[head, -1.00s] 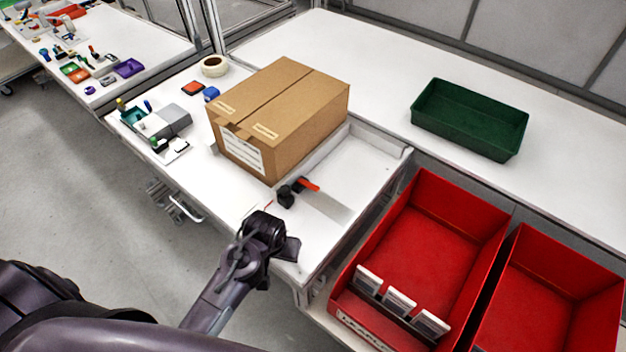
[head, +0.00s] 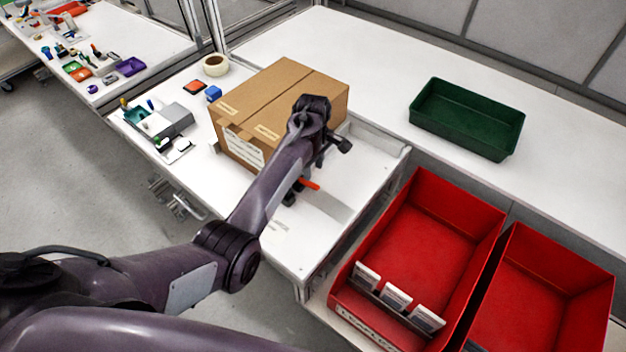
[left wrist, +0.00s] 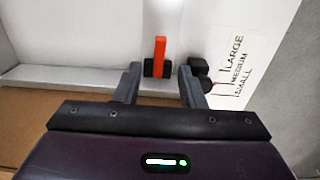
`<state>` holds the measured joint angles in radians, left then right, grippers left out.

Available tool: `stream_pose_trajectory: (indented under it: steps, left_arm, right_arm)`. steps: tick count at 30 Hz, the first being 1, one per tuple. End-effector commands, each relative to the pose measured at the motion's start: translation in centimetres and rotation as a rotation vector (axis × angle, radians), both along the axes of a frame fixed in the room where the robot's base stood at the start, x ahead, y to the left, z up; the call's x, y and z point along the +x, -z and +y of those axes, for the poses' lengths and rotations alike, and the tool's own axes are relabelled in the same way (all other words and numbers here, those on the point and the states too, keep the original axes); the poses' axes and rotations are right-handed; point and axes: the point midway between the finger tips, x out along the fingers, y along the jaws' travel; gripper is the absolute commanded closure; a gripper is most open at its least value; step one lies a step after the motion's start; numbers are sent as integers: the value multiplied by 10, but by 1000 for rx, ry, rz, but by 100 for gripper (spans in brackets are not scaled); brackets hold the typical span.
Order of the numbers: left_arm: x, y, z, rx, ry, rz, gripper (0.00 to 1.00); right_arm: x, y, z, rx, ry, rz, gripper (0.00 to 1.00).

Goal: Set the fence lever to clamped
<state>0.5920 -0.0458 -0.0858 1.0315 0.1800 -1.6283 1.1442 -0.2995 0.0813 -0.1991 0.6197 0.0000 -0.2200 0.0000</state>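The fence lever is an orange-red handle (head: 310,184) on a black base, on the white bench right of the cardboard box. My left arm hides part of the base in the head view. In the left wrist view the lever (left wrist: 160,52) points up the picture from its black block. My left gripper (left wrist: 160,70) is open, its two fingers apart on either side of the lever in that view; I cannot tell how far above it they are. In the head view the left gripper (head: 335,147) is over the box's right edge. My right gripper is not in view.
The cardboard box (head: 262,103) stands beside the lever. A label reading LARGE, MEDIUM, SMALL (left wrist: 234,64) and a black knob (left wrist: 198,68) lie right of it. Red bins (head: 425,240) and a green tray (head: 467,118) are to the right.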

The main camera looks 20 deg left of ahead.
Motion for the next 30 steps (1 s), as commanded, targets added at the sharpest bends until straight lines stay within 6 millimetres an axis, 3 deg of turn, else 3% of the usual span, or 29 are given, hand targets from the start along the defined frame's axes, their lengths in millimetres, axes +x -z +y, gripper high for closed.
stream_pose_trajectory:
  steps: [12,23,30]
  left_arm:
    - [0,61,0,1,4,-1,64]
    - [0,69,0,0,5,-3,64]
    - [-1,69,0,0,5,-3,91]
  right_arm:
    - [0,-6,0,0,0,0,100]
    - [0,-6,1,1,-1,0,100]
    - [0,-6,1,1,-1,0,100]
